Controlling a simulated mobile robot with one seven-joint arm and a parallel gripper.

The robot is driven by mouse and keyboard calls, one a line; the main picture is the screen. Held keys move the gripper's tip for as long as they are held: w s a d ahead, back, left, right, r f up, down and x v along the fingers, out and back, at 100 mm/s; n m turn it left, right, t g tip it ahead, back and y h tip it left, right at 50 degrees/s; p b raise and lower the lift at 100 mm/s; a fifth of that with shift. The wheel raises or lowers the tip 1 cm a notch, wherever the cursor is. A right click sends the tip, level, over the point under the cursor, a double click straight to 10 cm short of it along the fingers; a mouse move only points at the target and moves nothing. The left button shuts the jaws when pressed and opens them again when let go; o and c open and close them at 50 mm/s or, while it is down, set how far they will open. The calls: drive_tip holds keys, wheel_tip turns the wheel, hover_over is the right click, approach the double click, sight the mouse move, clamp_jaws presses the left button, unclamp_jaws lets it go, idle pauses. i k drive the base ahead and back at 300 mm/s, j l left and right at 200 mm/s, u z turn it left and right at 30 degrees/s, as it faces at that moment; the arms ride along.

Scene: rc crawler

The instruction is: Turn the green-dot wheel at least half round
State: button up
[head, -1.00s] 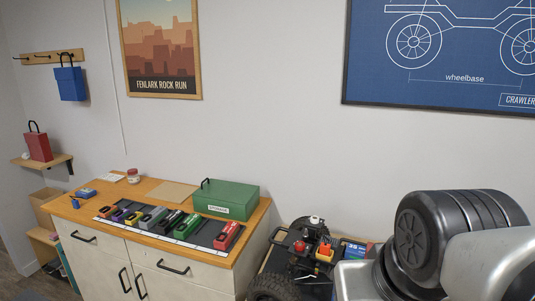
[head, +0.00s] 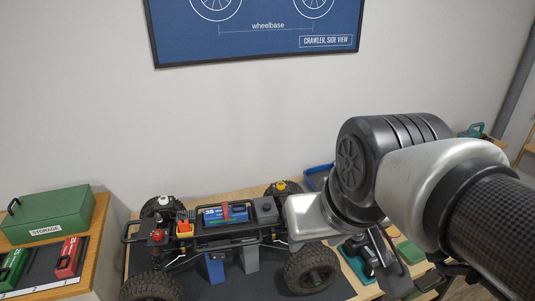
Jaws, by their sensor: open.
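The crawler (head: 240,235) stands on a dark mat, raised on a blue stand (head: 214,268) and a grey stand (head: 250,260). Its near-left wheel (head: 150,287), near-right wheel (head: 312,267), far-left wheel (head: 160,207) and far-right wheel (head: 283,187) are black and knobbly. A white piece shows at the far-left wheel and a yellow one at the far-right wheel. I see no green dot on any wheel. My arm fills the right side and overlaps the crawler's right end in the picture. I cannot make out my gripper.
A cabinet at the left holds a green storage box (head: 48,213) and a red case (head: 69,257). Teal and grey objects lie on the bench right of the crawler, partly behind my arm. The wall behind is bare below the blue poster (head: 255,30).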

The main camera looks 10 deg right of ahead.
sight(311, 269)
drive_tip(key=z, duration=0.4)
drive_tip(key=k+l+z, duration=0.4)
drive_tip(key=k, duration=0.2)
